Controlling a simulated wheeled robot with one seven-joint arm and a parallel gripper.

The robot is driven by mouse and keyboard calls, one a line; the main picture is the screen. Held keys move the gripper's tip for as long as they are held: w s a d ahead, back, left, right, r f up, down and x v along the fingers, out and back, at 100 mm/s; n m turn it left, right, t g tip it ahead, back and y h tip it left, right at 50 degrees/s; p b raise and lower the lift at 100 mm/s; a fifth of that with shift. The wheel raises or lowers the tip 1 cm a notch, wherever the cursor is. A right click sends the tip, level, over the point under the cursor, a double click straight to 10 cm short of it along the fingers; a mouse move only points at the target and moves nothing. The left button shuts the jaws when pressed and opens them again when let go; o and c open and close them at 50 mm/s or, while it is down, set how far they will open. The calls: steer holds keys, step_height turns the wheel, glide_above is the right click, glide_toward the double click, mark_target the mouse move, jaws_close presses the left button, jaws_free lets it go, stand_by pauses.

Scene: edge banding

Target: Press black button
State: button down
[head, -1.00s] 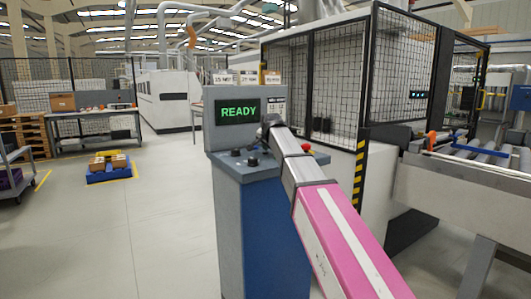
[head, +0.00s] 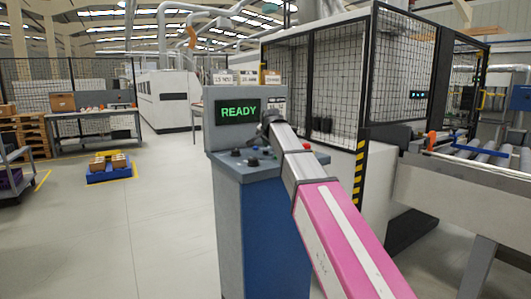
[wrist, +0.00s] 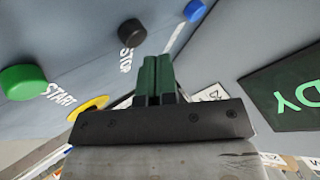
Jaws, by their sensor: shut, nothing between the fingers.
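The black button (wrist: 132,33) is a round cap on the grey panel in the wrist view, with partly readable white lettering beside it. It sits between a green button (wrist: 23,81) marked START and a blue button (wrist: 195,10). My gripper (wrist: 157,60) has its green fingers together and empty. In the picture the fingertips lie just below and right of the black button, apart from it. In the head view my gripper (head: 264,128) hangs over the console top (head: 243,169), in front of the screen's lower right. Small dark knobs show there, but which is the black button is unclear.
The console's screen (head: 238,111) reads READY in green and stands close to my gripper. A yellow ring (wrist: 92,106) lies partly behind my gripper in the wrist view. A fenced machine (head: 340,80) and a roller conveyor (head: 470,155) stand to the right. Open floor lies left.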

steer(key=shift+r, duration=0.1)
steer(key=shift+r, duration=2.4)
